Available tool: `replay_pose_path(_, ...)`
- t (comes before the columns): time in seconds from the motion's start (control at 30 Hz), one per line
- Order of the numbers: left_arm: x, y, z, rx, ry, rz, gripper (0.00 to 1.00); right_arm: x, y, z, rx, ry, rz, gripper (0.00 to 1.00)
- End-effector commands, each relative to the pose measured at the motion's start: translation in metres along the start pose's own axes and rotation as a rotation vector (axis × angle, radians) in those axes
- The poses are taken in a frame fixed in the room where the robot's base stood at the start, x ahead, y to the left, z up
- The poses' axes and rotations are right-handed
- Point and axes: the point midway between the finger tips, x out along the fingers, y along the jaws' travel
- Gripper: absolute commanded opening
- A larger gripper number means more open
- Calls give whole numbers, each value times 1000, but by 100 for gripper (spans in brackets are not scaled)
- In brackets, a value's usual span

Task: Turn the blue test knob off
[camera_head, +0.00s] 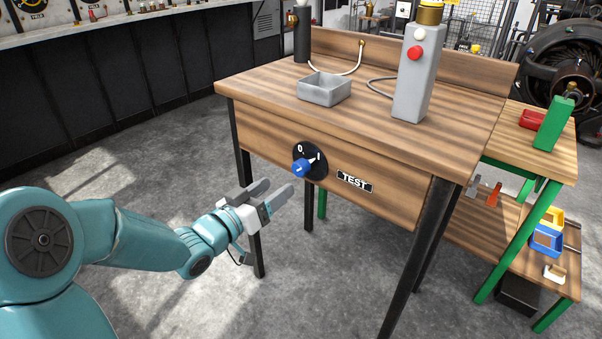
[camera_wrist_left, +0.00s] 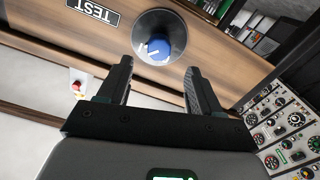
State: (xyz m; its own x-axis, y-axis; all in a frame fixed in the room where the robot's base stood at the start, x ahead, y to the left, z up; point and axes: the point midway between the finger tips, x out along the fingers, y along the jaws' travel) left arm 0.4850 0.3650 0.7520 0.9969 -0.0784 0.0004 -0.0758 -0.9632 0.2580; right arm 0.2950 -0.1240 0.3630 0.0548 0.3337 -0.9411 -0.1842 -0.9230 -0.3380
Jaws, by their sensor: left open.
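The blue test knob (camera_head: 301,168) sits on a round black dial plate on the front of the wooden bench, with marks "0" at upper left and "I" at upper right. Its pointer seems to lean toward the "I". A black "TEST" label (camera_head: 354,182) is to its right. My left gripper (camera_head: 277,188) is open and empty, in front of the bench, a little below and left of the knob. In the left wrist view the knob (camera_wrist_left: 155,50) shows beyond and between the two open fingertips (camera_wrist_left: 158,70), apart from them. My right gripper is not in view.
The bench top (camera_head: 270,77) carries a grey tray (camera_head: 324,92) and a grey post (camera_head: 412,85) with a red and a white button. A green-legged side table (camera_head: 530,160) stands at right. A dark bench (camera_head: 60,90) runs along the left. The floor in front is clear.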

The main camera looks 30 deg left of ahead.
Motion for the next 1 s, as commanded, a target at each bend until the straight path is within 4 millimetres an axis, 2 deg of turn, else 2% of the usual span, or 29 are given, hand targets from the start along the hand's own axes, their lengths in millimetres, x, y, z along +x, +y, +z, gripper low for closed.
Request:
replay_pose_path(0.03, 14, 2, 2, -1, 0, 6, 65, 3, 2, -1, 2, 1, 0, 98)
replay_pose_path(0.2, 54, 3, 3, -1, 0, 5, 65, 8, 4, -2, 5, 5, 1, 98)
replay_pose_path(0.4, 87, 2, 2, -1, 0, 2, 65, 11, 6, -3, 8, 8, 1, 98)
replay_pose_path(0.6, 99, 3, 1, -1, -1, 1, 65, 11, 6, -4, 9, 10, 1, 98)
replay_pose_path(0.83, 99, 2, 1, -1, -1, 0, 65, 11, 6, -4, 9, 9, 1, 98)
replay_pose_path(0.87, 99, 2, 1, -1, 0, 0, 58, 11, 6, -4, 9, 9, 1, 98)
replay_pose_path(1.0, 99, 2, 1, -1, -1, 0, 13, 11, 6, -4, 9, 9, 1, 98)
